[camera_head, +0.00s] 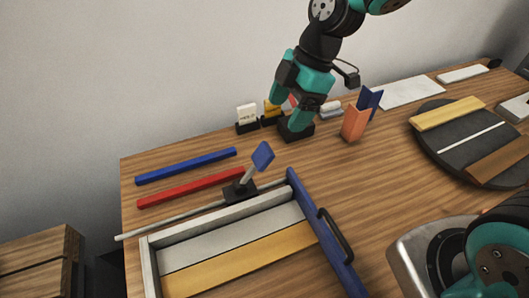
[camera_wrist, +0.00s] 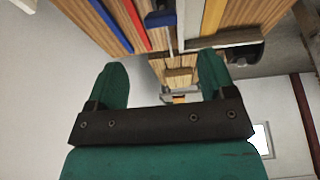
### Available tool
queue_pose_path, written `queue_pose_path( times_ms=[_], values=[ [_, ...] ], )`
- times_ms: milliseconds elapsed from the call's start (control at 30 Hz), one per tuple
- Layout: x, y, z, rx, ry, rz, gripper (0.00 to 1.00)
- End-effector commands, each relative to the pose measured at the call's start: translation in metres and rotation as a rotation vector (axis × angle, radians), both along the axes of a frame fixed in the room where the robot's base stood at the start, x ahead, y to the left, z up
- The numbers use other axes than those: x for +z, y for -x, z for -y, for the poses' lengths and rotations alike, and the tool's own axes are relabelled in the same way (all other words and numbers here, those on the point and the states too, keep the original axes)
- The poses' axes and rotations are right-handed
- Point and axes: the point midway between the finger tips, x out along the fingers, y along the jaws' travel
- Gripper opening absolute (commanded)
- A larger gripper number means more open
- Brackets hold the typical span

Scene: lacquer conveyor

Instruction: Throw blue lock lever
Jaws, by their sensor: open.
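The blue lock lever (camera_head: 263,156) has a flat blue paddle on a grey stem. It tilts up to the right from a black base (camera_head: 239,191) behind the drawer, beside a long grey rod (camera_head: 160,228). My gripper (camera_head: 289,122) is above the back of the table, up and right of the lever and apart from it. In the wrist view my gripper (camera_wrist: 163,64) is open, with its two teal fingers spread and nothing held. A blue piece on a dark base, probably the lever (camera_wrist: 160,18), shows at that view's top edge, beyond the fingers.
The drawer (camera_head: 325,240) has a blue front and a black handle. Blue (camera_head: 187,166) and red (camera_head: 192,187) bars lie left of the lever. An orange holder (camera_head: 354,124) and small cards (camera_head: 247,115) stand near my gripper. A dark round tray (camera_head: 435,150) is at right.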

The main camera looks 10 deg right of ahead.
Motion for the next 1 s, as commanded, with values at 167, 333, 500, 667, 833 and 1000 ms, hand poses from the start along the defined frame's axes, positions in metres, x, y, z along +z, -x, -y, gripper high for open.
queue_pose_path(
  times_ms=[167,333,500,667,833,1000],
  values=[
    [-0.039,0.005,-0.017,0.004,0.003,-0.008,0.77],
    [-0.074,0.008,-0.031,0.003,0.002,-0.006,0.77],
    [-0.100,0.010,-0.042,0.002,0.002,-0.003,0.77],
    [-0.114,0.010,-0.047,0.001,0.001,-0.002,0.77],
    [-0.118,0.010,-0.049,0.000,0.001,0.000,0.77],
    [-0.118,0.010,-0.049,0.000,0.001,0.000,0.77]
  ],
)
